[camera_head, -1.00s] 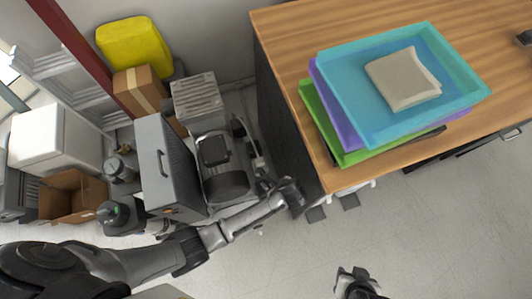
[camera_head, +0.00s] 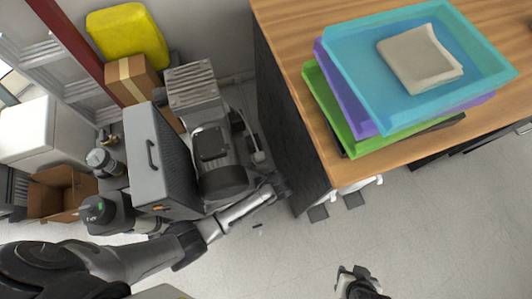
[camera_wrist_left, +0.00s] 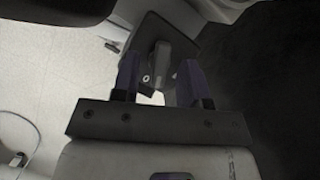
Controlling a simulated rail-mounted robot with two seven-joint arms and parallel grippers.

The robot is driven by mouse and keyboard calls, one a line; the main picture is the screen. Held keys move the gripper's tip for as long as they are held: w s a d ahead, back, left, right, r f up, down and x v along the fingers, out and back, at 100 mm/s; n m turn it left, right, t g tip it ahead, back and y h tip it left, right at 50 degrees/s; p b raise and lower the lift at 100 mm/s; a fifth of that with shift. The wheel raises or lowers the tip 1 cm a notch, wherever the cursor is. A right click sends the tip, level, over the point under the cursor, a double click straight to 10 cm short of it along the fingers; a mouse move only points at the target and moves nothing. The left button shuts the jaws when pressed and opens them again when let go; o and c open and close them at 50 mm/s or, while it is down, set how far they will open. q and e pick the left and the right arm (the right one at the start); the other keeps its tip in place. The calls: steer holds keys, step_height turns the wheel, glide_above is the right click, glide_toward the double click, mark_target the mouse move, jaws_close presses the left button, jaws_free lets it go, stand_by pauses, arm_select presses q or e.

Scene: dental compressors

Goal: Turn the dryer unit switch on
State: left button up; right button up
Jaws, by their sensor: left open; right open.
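A grey compressor machine (camera_head: 222,182) with a dark motor part stands on the floor, left of the wooden-topped cabinet. My left arm reaches in from the left, and its gripper (camera_head: 278,187) is at the machine's right side, by the cabinet. In the left wrist view my left gripper (camera_wrist_left: 160,78) is open, with its two purple-sided fingers on either side of a small grey lever-like part (camera_wrist_left: 160,58). I cannot tell whether the fingers touch it, or whether it is the dryer switch. My right gripper (camera_head: 358,284) is open and empty over the floor, at the bottom edge.
The wooden-topped cabinet (camera_head: 300,30) carries stacked trays, the top one blue (camera_head: 350,85) with a folded cloth (camera_head: 420,58). A grey box with a handle (camera_head: 158,165) stands left of the machine. Cardboard boxes and a yellow container (camera_head: 128,35) lie farther back.

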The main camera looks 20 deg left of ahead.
arm_select(q)
steer(key=shift+c, duration=0.3)
jaws_close()
steer(key=shift+w+r+n+g+p, duration=0.15)
steer(key=shift+n+g+p, duration=0.25)
steer(key=shift+n+p, duration=0.55)
steer(key=shift+n+g+y+p, duration=0.3)
steer(key=shift+n+g+p, duration=0.2)
steer(key=shift+n+p, duration=0.65)
steer(key=n+g+p, duration=0.1)
steer(key=n, duration=0.2)
steer(key=shift+w+n, duration=0.15)
steer(key=shift+n, duration=0.15)
steer(key=n, duration=0.2)
steer(key=n+g, duration=0.1)
steer(key=shift+w+f+n+g+h+p, duration=0.1)
steer(key=shift+f+n+g+h+p, duration=0.1)
steer(key=shift+n+g+h+p, duration=0.15)
steer(key=shift+a+n+h, duration=0.1)
steer(key=shift+n+h, duration=0.25)
steer(key=shift+n, duration=0.4)
